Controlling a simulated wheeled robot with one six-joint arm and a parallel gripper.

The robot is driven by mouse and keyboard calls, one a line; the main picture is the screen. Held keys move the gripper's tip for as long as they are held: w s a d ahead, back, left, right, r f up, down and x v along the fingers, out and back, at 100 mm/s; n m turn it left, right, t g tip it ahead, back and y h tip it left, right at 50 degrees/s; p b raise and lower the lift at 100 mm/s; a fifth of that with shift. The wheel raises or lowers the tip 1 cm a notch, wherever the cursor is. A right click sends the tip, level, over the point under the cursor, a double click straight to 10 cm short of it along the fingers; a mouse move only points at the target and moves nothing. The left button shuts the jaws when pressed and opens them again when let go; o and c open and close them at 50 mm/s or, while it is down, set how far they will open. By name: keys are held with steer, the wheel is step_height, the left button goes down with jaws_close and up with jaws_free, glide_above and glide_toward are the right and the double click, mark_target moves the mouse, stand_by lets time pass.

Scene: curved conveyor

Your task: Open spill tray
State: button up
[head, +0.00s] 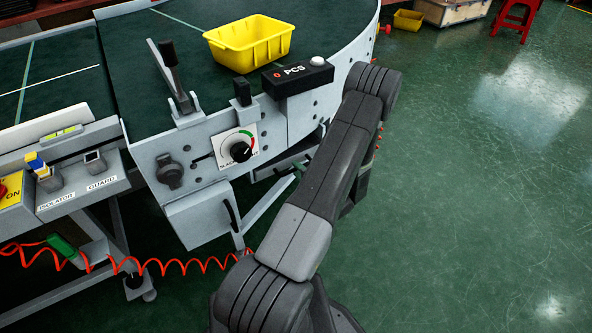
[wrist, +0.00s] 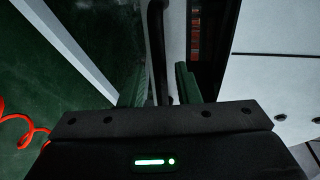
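A grey, shallow tray-like part (head: 285,166) shows under the curved conveyor in the head view, partly behind my arm; I take it for the spill tray. In the wrist view a black bar handle (wrist: 157,45) runs up and down the middle, close ahead of my gripper (wrist: 159,88). The dark green fingers stand apart on either side of the handle's lower end. Contact with the handle cannot be made out. My arm hides the gripper in the head view.
A grey box with a black handle (head: 196,216) hangs under the control panel. A yellow bin (head: 249,43) sits on the conveyor (head: 341,24). A red coiled hose (head: 180,264) runs low at the left. Conveyor legs stand near my arm. Open green floor (head: 470,220) lies at the right.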

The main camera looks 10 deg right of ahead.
steer(key=shift+x, duration=0.8)
jaws_close()
steer(key=shift+s, duration=0.1)
steer(key=f+b+v, duration=0.2)
steer(key=b+v, duration=0.2)
steer(key=v, duration=0.6)
steer(key=s+f+b+v, duration=0.1)
steer(key=b+v, duration=0.3)
steer(key=v, duration=0.6)
steer(key=shift+s+d+f+b, duration=0.25)
steer(key=shift+s+f+b, duration=0.1)
steer(key=shift+f, duration=0.25)
steer(key=shift+w, duration=0.1)
jaws_free()
